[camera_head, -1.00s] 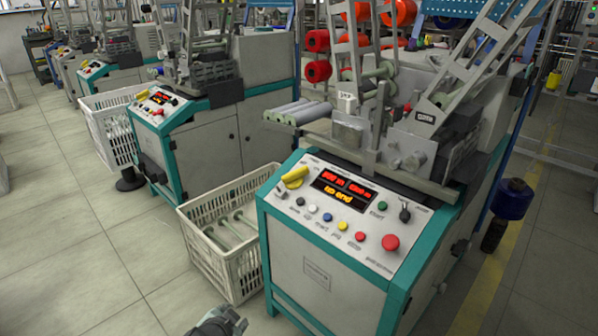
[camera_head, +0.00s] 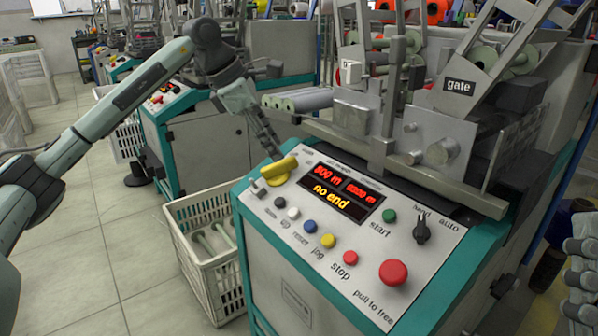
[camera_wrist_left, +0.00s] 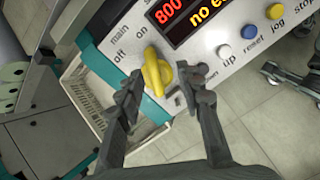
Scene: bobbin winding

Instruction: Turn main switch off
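The yellow main switch (camera_head: 279,171) is a knob at the left end of the machine's sloped white control panel (camera_head: 440,248). In the left wrist view the knob (camera_wrist_left: 155,72) has its far end towards the printed "on", with "off" to the left. My left gripper (camera_head: 276,148) is just above the knob in the head view. Its fingers (camera_wrist_left: 160,90) are open, one on each side of the knob's near end in the left wrist view; contact cannot be told. Part of my right gripper (camera_head: 580,280) shows at the right edge, its fingertips unclear.
The lit display (camera_head: 342,190) reads "no end". Buttons, a red stop knob (camera_head: 393,272) and a black selector (camera_head: 422,229) lie to the right on the panel. A white crate (camera_head: 205,268) stands on the floor left of the machine.

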